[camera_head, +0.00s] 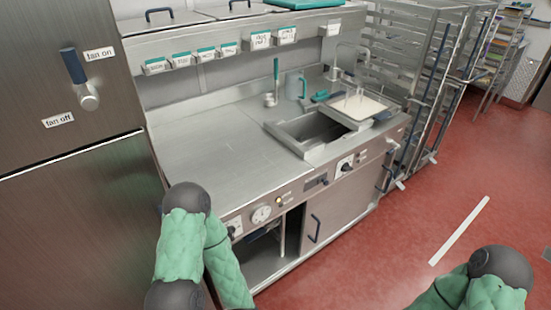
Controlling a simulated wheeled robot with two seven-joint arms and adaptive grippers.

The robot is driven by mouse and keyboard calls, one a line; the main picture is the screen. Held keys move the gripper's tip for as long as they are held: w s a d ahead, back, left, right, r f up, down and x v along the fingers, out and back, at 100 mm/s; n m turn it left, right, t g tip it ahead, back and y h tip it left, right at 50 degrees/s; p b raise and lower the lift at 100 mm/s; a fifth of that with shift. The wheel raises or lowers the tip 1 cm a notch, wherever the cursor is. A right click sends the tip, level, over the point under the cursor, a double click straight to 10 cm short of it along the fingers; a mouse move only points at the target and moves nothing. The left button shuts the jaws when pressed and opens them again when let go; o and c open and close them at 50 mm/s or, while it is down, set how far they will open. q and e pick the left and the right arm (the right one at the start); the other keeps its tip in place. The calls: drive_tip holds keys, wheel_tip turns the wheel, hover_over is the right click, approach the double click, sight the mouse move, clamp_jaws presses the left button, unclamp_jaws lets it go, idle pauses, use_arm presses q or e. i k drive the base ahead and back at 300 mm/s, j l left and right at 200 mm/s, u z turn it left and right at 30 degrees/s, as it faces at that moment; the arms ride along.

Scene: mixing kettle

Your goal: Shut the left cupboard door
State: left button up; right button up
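A steel counter unit (217,150) stands ahead, with a cupboard under its worktop. The left half of the cupboard (262,266) is open, and its dark inside shows. The left door itself cannot be made out; my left arm covers the area at the left of the opening. The right cupboard door (340,210) is shut and has a dark blue vertical handle (315,228). My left arm, in a green quilted sleeve, is in front of the unit's left end. My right arm shows at the lower right, over the floor. Neither gripper can be seen.
A tall steel cabinet (60,215) with a fan lever (80,80) stands close at the left. The worktop holds a sunken basin (310,135) and a tray (358,108). Wire racks (420,70) stand at the right. The red floor (400,240) is clear in front.

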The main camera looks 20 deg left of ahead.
sight(325, 215)
drive_tip(key=i+l, duration=2.3)
drive_tip(key=i+l+u, duration=0.05)
